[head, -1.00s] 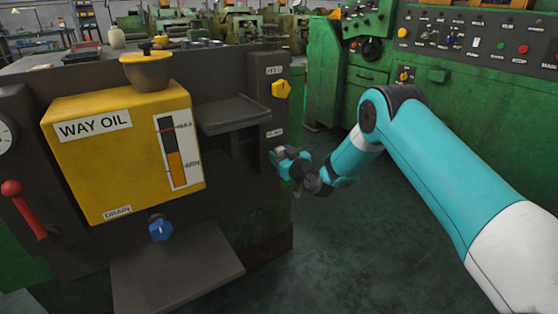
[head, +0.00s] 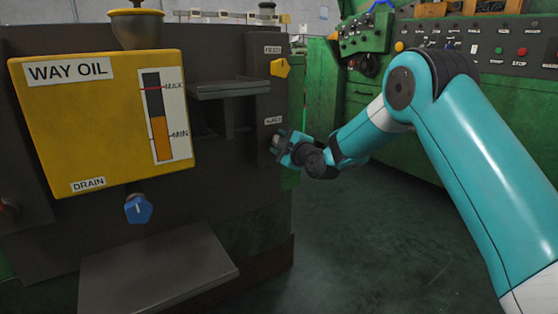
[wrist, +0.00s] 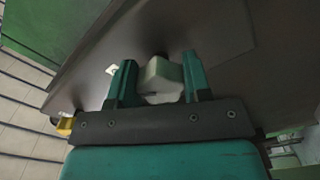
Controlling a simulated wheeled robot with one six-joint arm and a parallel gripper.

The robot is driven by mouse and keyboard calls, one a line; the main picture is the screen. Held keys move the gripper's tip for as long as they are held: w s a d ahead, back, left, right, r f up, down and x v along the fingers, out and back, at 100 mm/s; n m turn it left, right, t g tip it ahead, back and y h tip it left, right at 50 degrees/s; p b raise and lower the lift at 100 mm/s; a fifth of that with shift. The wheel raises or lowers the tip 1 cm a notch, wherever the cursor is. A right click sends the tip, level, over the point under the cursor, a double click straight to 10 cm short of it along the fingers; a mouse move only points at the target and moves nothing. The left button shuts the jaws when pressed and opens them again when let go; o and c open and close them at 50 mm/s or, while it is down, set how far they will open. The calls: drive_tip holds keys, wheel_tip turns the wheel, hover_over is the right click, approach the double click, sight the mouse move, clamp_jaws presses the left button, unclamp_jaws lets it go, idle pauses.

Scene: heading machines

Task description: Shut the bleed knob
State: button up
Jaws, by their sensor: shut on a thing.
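A pale grey-white knob (wrist: 163,80) sits on the dark panel between my gripper's two teal fingers (wrist: 159,64) in the wrist view. My gripper is shut on it. In the head view my gripper (head: 283,147) is at the right edge of the dark machine, just below a small white label (head: 273,121) whose text I cannot read surely. The knob is mostly hidden there by the gripper. Its pointer and turn angle are not clear.
A yellow knob (head: 281,68) sits above on the same panel strip. A blue drain knob (head: 138,209) is under the yellow way oil tank (head: 110,135). A dark shelf (head: 229,89) juts out left of my gripper. A green control cabinet (head: 460,110) stands right; floor between is clear.

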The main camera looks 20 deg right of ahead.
drive_tip(key=n+b, duration=0.2)
drive_tip(key=b, duration=0.1)
drive_tip(key=n+b, duration=0.1)
drive_tip(key=shift+a+f+n, duration=0.2)
drive_tip(key=shift+f+n, duration=0.05)
drive_tip(key=shift+n, duration=0.05)
drive_tip(key=shift+r+n+b, duration=0.15)
drive_tip(key=shift+n+b, duration=0.95)
drive_tip(key=shift+b, duration=0.25)
drive_tip(key=shift+r, duration=0.1)
drive_tip(key=o, duration=0.8)
drive_tip(key=shift+o, duration=0.6)
drive_tip(key=shift+d, duration=0.15)
drive_tip(key=shift+s+r, duration=0.1)
drive_tip(key=v, duration=1.7)
